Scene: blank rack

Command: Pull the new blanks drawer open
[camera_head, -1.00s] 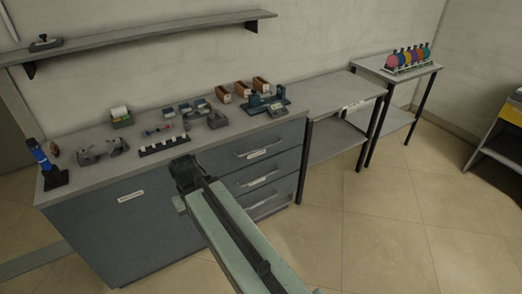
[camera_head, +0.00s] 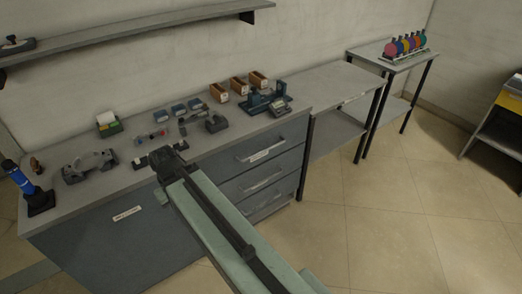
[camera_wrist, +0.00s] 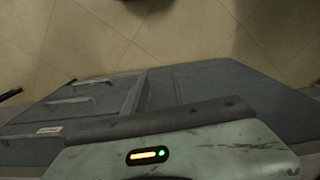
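The grey-blue cabinet (camera_head: 105,245) has a stack of three drawers at its right, each with a bar handle. The top drawer (camera_head: 285,146), middle drawer (camera_head: 287,169) and bottom drawer (camera_head: 283,197) look shut. The small labels are too small to read, so I cannot tell which is the new blanks drawer. My gripper (camera_head: 168,163) appears over the front of the worktop, left of the drawer handles and apart from them. Its fingers are not clear. The wrist view shows the cabinet front with drawer handles (camera_wrist: 90,82) at the left.
A side table (camera_head: 330,77) stands right of the cabinet. A wall shelf (camera_head: 150,33) runs above.

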